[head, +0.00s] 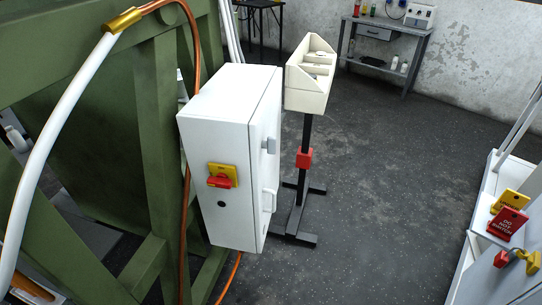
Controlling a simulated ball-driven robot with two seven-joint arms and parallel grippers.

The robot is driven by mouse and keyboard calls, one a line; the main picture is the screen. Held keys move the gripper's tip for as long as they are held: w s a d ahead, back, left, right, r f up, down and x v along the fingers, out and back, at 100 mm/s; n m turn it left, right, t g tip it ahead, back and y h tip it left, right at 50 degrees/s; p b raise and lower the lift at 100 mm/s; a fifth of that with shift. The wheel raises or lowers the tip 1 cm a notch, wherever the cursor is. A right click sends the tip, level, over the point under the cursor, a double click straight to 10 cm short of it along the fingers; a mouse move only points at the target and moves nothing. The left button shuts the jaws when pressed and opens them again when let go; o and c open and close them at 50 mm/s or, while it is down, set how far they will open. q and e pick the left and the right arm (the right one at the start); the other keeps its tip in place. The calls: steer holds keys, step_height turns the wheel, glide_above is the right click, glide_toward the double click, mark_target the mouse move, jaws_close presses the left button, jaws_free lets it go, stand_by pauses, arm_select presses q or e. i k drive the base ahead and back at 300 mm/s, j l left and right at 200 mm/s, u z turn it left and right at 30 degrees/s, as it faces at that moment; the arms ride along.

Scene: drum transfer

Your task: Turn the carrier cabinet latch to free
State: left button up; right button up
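A white cabinet (228,110) is mounted by the green steel frame, left of the picture's middle. Its front has a yellow plate with a red rotary handle (221,182), which lies about level, and a small black round fitting (222,204) below. On the cabinet's right side are a small grey block (270,145) and a lighter handle-like part (269,200). I cannot tell for certain which of these is the latch, or its state. The cabinet appears closed. Neither of my grippers is in view.
The green frame (155,130) fills the left, with a white hose (55,130) and an orange cable. A cream bin (310,85) stands on a black post behind the cabinet. Red and yellow tags (508,222) and a padlock are at right. The floor between is clear.

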mark_target(270, 145)
steer(key=i+l+u, duration=0.3)
steer(key=u, duration=0.75)
steer(key=i+l+u, duration=0.1)
steer(key=l+u, duration=0.25)
steer(key=l, duration=0.15)
steer(key=l+u, duration=0.75)
steer(key=l, duration=0.2)
